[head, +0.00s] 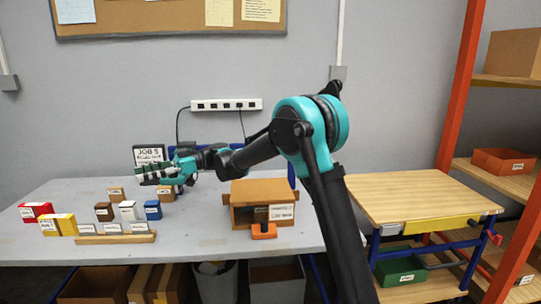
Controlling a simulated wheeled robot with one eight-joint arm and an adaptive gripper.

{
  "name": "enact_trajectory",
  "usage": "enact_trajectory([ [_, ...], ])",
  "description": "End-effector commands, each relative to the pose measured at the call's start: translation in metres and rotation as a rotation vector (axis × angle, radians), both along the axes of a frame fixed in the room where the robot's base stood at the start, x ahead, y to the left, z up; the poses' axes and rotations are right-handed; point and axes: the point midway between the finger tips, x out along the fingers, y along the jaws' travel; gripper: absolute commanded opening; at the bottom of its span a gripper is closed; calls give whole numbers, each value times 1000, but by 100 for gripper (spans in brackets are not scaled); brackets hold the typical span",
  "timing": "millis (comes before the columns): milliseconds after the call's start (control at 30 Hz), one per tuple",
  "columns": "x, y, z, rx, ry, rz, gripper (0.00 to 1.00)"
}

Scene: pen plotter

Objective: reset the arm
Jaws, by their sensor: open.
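My arm reaches left across the grey table (200,240), with its teal and black joints in the middle of the head view. My gripper (150,176) is over the back left part of the table, near the JOB 5 sign (149,154). Its fingers point left. It looks empty, though the fingers are small in this view. It is above the small labelled blocks, apart from them as far as I can tell.
Blocks in red (35,211), yellow (59,225), brown (104,211), white (127,211) and blue (153,210) stand on the table. A wooden box (243,192) stands right of them. A wooden-topped workbench (420,198) and orange shelving (465,85) are at right.

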Motion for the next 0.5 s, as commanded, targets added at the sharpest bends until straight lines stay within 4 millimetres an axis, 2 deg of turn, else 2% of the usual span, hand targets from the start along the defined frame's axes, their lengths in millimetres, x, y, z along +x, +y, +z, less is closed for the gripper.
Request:
enact_trajectory([
  [267,3,-34,-19,-140,34,-74,51],
  [367,4,-53,-30,-213,53,-118,51],
  [500,5,-87,-49,-336,92,-202,51],
])
